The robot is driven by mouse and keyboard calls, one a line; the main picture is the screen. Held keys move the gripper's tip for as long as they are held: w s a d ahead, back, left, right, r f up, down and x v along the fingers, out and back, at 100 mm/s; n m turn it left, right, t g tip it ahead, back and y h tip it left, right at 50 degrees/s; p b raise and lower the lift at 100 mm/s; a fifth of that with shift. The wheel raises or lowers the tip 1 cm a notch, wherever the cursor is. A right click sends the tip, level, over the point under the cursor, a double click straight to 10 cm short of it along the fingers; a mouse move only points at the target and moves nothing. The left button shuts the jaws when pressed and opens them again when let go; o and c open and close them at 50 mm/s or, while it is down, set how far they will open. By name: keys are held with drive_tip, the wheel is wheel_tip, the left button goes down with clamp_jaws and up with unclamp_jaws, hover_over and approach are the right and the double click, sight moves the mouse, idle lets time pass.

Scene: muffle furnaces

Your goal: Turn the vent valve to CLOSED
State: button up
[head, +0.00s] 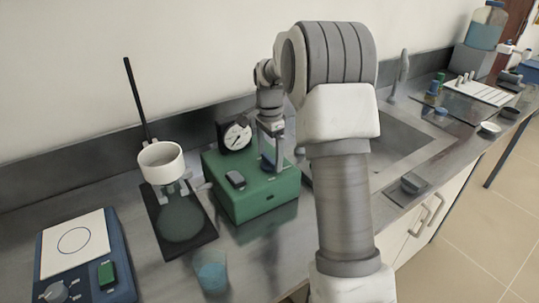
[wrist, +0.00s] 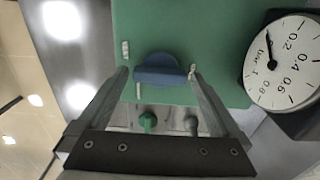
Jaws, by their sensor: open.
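A green box (head: 252,200) stands on the bench and carries the vent valve, a blue bar-shaped handle (wrist: 160,70), on its top. The handle lies roughly crosswise between the fingers in the wrist view. Small pale marks (wrist: 125,50) lie around it, too blurred to read. My gripper (wrist: 159,74) is open, with one fingertip near each end of the handle; I cannot tell whether they touch it. In the head view my gripper (head: 271,160) points down over the box and partly hides the handle. A round gauge (wrist: 283,62) stands beside the handle; its needle points near the upper left.
A dark switch-like block (head: 235,180) sits on the box's front left. A white cup on a stand (head: 161,162) is to the left, with a blue hotplate (head: 75,255) farther left. A beaker (head: 211,272) stands in front. A sink (head: 375,150) is to the right.

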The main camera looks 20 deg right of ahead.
drive_tip(key=c, duration=1.1)
drive_tip(key=shift+c, duration=0.2)
drive_tip(key=shift+n, duration=0.3)
drive_tip(key=n+p, duration=0.2)
drive_tip(key=n, duration=0.1)
drive_tip(key=shift+r+n, duration=0.1)
drive_tip(key=shift+n, duration=0.2)
drive_tip(key=n+p, duration=0.1)
drive_tip(key=n, duration=0.3)
drive_tip(key=shift+n+p, duration=0.3)
drive_tip(key=shift+p, duration=0.05)
drive_tip(key=n+p, duration=0.1)
drive_tip(key=n, duration=0.3)
drive_tip(key=shift+n+p, duration=0.55)
drive_tip(key=shift+n, duration=1.95)
